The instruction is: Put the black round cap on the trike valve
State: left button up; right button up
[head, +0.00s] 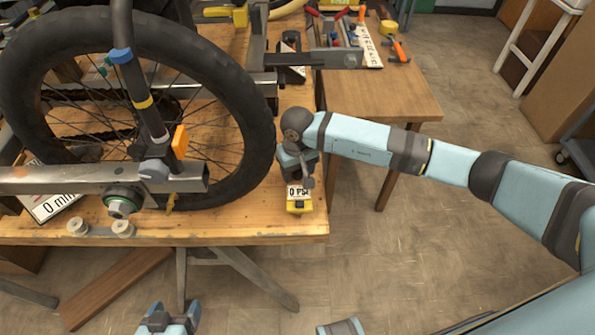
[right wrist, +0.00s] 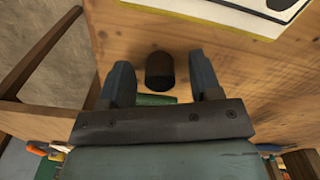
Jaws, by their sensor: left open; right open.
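The black round cap (right wrist: 160,70) stands on the wooden bench top in the right wrist view, between the two fingers of my open right gripper (right wrist: 161,76). Gaps show on both sides, so the fingers are not closed on it. In the head view my right gripper (head: 307,172) is at the bench's right end, beside the tyre, and hides the cap. My left gripper (head: 172,318) is open and empty at the bottom edge, in front of the bench. The trike wheel (head: 232,88) stands on the bench; I cannot make out its valve.
A yellow gauge reading 0 PSI (head: 299,200) lies just in front of my right gripper. The trike's metal frame bar (head: 60,181) runs along the left front. The floor (head: 440,240) right of the bench is clear.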

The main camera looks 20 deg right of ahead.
jog(key=c, duration=1)
jog(key=shift+r, duration=0.15)
notch_tip(320, 180, up, 28)
jog(key=shift+r, duration=0.1)
dwell(0.5)
jog(key=shift+r+p, duration=0.5)
jog(key=shift+r, duration=1.3)
